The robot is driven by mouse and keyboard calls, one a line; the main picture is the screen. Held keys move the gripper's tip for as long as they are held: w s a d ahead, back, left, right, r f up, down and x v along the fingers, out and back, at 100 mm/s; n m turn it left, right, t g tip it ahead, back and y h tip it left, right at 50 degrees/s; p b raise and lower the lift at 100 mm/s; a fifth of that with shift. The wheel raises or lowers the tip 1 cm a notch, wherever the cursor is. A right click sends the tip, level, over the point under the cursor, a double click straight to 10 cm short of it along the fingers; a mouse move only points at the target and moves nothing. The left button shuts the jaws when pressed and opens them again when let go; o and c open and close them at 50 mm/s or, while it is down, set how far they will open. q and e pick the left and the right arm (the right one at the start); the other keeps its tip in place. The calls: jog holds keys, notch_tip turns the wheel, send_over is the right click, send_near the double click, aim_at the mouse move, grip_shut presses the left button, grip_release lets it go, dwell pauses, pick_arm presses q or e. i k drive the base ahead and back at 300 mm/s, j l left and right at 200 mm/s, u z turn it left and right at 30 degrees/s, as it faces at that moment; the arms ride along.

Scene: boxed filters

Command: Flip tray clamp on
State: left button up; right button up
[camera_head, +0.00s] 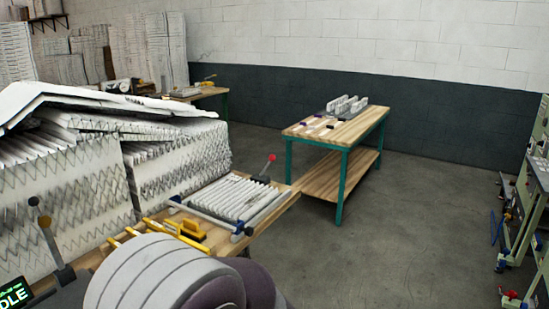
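A tray holding a white pleated filter (237,196) lies on the wooden bench at the centre left. A light bar (205,216) with a blue end and a dark knob runs along its near side. A lever with a red ball knob (271,157) stands upright-tilted at the tray's far right corner. I cannot tell which of these parts is the clamp or whether it is on. A rounded white and purple part of my arm fills the bottom centre. Neither of my grippers shows.
Stacks of white pleated filters (75,175) crowd the left. Yellow-handled tools (185,232) lie in front of the tray. A dark lever (45,222) and green display stand at lower left. A green-legged table (353,128) stands behind. The floor (410,240) at right is clear up to green racks.

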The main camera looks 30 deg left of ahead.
aim_at(272, 157)
jog(key=i+j+u, duration=0.2)
jog(key=i, duration=0.4)
jog(key=i+l+u, duration=0.2)
jog(key=i, duration=0.4)
jog(key=i+u, duration=0.15)
jog(key=i, duration=0.45)
jog(key=i+l+u, duration=0.2)
jog(key=i, duration=0.4)
jog(key=j, duration=0.05)
